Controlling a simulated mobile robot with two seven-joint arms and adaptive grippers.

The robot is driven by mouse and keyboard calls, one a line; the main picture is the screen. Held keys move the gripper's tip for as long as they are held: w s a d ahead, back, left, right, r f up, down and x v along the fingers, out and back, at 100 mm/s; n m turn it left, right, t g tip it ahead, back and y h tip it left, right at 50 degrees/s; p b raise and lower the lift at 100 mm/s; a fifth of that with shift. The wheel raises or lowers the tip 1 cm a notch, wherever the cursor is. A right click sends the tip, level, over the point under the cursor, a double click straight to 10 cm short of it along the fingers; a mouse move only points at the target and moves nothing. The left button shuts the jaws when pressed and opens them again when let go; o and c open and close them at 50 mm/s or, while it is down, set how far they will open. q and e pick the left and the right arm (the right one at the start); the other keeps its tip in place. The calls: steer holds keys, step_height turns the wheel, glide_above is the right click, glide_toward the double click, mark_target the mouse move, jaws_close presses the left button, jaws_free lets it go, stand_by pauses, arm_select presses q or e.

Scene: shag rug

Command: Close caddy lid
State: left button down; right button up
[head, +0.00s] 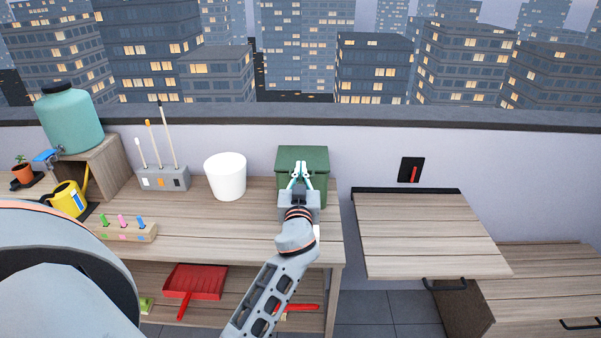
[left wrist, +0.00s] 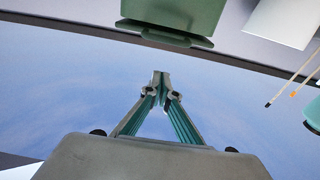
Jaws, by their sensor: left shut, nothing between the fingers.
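The green caddy (head: 317,182) stands at the back of the wooden bench, near its right end. Its green lid (head: 302,152) lies over the top; I cannot tell whether it is fully down. The caddy also shows in the left wrist view (left wrist: 175,14), at the top edge, with a rim strip along its near side. My left gripper (head: 298,164) is in front of the caddy in the head view and covers part of it. Its fingers (left wrist: 161,74) meet at the tips, with nothing between them, and a gap shows between them and the caddy in the wrist view. My right gripper is not in view.
A white bin (head: 225,177) and a grey holder with rods (head: 163,178) stand left of the caddy. A yellow watering can (head: 68,199) and teal tank (head: 72,120) are farther left. A lower wooden surface (head: 425,235) lies to the right. A red dustpan (head: 195,281) is below.

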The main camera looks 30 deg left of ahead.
arm_select(q)
steer(key=w+f, duration=0.1)
steer(key=w+a+f, duration=0.1)
steer(key=f, duration=0.1)
steer(key=shift+a+f, duration=0.15)
steer(key=shift+f, duration=0.15)
stand_by(0.3)
